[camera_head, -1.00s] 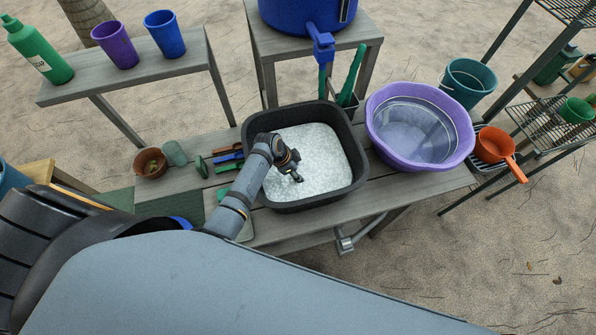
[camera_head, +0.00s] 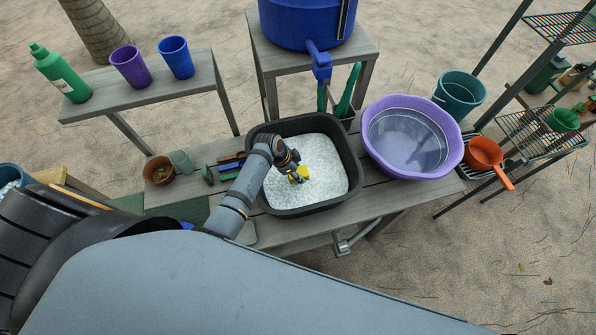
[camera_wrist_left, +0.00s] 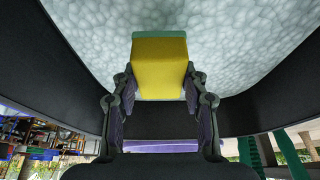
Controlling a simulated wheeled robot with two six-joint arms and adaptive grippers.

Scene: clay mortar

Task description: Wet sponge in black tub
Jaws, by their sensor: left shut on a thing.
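The black tub (camera_head: 355,192) stands on the middle bench, filled with white foam (camera_head: 325,165). My left gripper (camera_head: 297,175) is over the tub's inside and shut on the yellow sponge (camera_head: 304,172), which has a green layer on one side. In the left wrist view the sponge (camera_wrist_left: 160,68) sits between the two fingers of the gripper (camera_wrist_left: 160,95), with the foam behind it. I cannot tell how deep the sponge sits in the foam. My right gripper is not in view.
A purple basin (camera_head: 440,175) stands close to the right of the tub. A blue water barrel (camera_head: 300,25) with a tap is behind it. Brushes (camera_head: 230,165) and a clay pot (camera_head: 158,172) lie to the left. An orange pan (camera_head: 484,153) is at the right.

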